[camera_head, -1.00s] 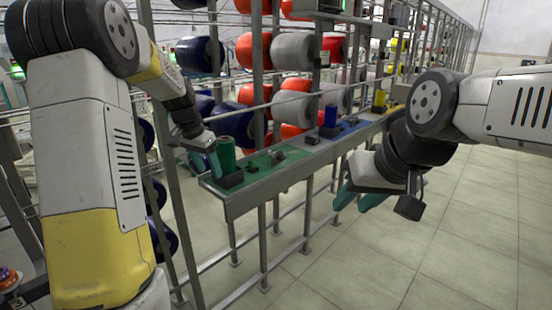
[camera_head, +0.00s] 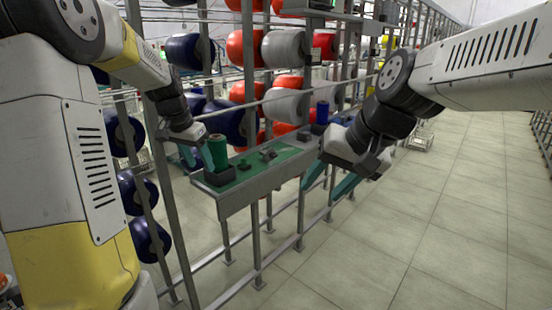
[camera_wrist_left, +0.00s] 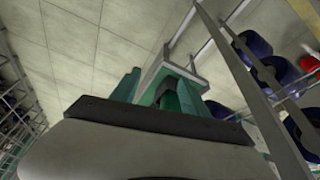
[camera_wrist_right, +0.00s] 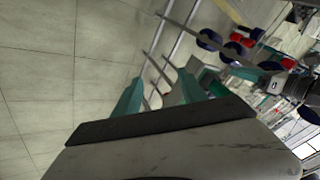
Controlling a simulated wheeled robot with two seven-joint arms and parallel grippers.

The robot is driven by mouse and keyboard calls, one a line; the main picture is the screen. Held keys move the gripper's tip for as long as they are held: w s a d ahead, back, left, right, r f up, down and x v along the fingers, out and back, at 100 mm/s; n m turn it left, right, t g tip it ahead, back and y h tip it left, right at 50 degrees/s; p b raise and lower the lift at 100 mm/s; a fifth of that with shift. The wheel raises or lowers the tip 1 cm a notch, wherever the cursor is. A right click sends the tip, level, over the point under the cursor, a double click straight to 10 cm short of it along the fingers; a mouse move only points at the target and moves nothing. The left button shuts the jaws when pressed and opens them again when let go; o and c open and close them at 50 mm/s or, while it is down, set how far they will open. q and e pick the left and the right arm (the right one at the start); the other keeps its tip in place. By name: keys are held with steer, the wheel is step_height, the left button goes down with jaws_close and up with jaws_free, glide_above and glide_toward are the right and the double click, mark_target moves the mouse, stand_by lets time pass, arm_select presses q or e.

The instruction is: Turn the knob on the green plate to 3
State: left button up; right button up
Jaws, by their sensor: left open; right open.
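The green plate (camera_head: 287,159) lies on the near end of a grey rail in the head view. Small dark fittings stand on it, one nearer the front (camera_head: 243,165) and one that looks like the knob (camera_head: 268,153); its setting is too small to read. A green bobbin (camera_head: 217,152) stands upright on a dark base at the plate's left end. My left gripper (camera_head: 198,156) is open just left of the bobbin; contact cannot be told. My right gripper (camera_head: 328,184) is open and empty, in front of the rail and right of the knob.
Racks of red, grey and dark blue spools (camera_head: 284,48) rise behind. Metal posts stand near my left arm. The tiled floor (camera_head: 450,220) at right is open.

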steer(key=w+a+f+m+y, duration=0.1)
steer(key=w+a+m+y, duration=0.25)
steer(key=w, duration=0.45)
steer(key=w+a+f+m+y, duration=0.15)
steer(key=w+m, duration=0.25)
steer(key=w, duration=0.5)
steer(key=w+a+f+m+y, duration=0.1)
steer(key=w+a+m+y, duration=0.25)
steer(key=w, duration=0.45)
steer(key=m+t, duration=0.7)
steer(key=m, duration=0.7)
glide_toward(276, 156)
steer(key=shift+y, duration=0.45)
steer(key=x, duration=0.8)
steer(key=shift+w+f, duration=0.3)
arm_select(q)
steer(key=s+d+r+n+t, duration=0.1)
steer(key=s, duration=0.8)
steer(key=s+d+r+n+t, duration=0.1)
steer(key=s+d+r+n, duration=0.1)
steer(key=s, duration=0.7)
steer(key=s+d+r+n, duration=0.2)
steer(key=s, duration=0.7)
steer(key=shift+s+d+r+t, duration=0.15)
steer(key=shift+d+r+t, duration=0.1)
steer(key=shift+t, duration=0.15)
arm_select(e)
steer(key=shift+c, duration=0.2)
jaws_close()
